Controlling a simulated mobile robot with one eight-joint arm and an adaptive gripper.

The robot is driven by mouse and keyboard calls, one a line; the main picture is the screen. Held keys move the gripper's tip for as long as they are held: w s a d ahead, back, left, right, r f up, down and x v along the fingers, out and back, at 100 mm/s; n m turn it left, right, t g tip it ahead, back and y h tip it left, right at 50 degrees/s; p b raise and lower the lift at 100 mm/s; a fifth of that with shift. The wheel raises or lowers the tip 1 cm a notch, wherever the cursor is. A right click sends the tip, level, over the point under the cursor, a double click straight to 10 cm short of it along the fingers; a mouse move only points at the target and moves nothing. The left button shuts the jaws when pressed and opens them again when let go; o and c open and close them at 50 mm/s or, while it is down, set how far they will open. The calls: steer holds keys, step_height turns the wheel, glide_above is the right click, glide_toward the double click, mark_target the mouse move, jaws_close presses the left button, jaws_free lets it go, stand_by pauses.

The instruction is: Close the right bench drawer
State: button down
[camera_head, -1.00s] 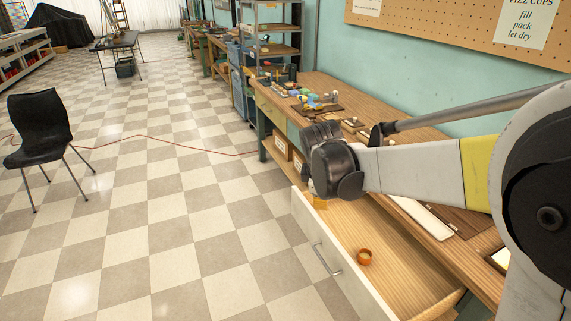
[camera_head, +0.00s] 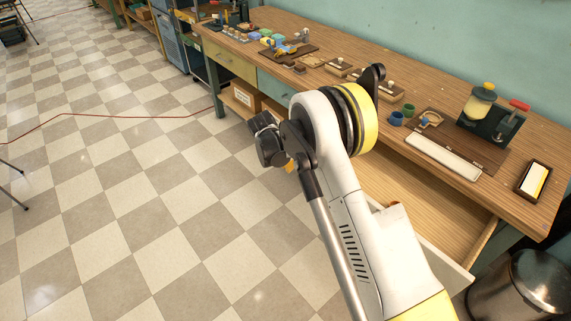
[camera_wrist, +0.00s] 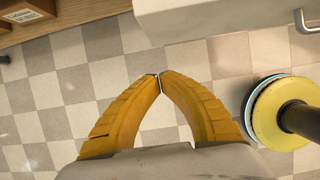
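The right bench drawer (camera_head: 448,218) stands pulled out from the bench, its wooden inside showing. My arm hides much of it in the head view, including the handle. In the wrist view its pale front (camera_wrist: 215,14) is at the top, with a metal handle (camera_wrist: 303,20) at the upper right. My gripper (camera_wrist: 158,77) has both yellow fingertips together with nothing seen between them. It is over the floor, beside the drawer front and apart from it in the picture. In the head view my gripper (camera_head: 288,165) is mostly hidden behind its dark wrist.
The wooden bench (camera_head: 345,58) carries small trays, blue cups (camera_head: 397,118), a press-like device (camera_head: 490,118) and a framed card (camera_head: 534,181). A yellow drawer (camera_head: 228,62) and a blue drawer (camera_head: 274,87) are shut. A metal bin (camera_head: 530,290) stands at lower right.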

steer(key=w+d+f+b, duration=0.3)
steer(key=d+f, duration=0.1)
steer(key=f, duration=0.1)
steer(key=shift+w+d, duration=0.3)
steer(key=shift+d, duration=0.05)
